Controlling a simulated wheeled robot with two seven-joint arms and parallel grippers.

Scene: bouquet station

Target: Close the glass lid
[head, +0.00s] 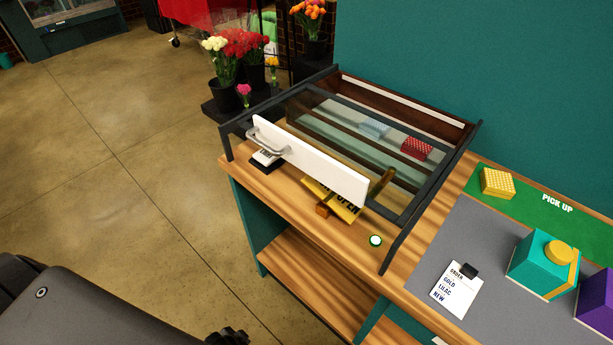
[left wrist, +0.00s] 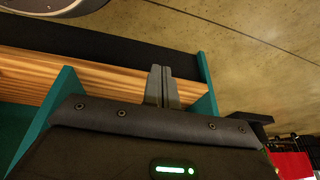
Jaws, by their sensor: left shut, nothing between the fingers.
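The glass case (head: 432,187) stands on the wooden counter, with a dark frame. Clear glass with a brass-coloured handle (head: 382,182) shows over its front right part; I cannot tell exactly how far the lid is raised or slid. A white panel (head: 310,162) with a silver handle (head: 265,138) stands along the case's front. My left gripper (head: 229,338) shows only as a dark piece at the bottom edge of the head view, well away from the case. In the left wrist view its fingers (left wrist: 162,87) are together and empty. My right gripper is not in view.
Inside the case are a red dotted box (head: 416,149) and a pale blue box (head: 374,127). A yellow-and-black OPEN sign (head: 333,200) and a green-ringed button (head: 375,240) are at the counter's front. A clipboard (head: 456,290) and teal box (head: 540,268) lie right. Floor at left is clear.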

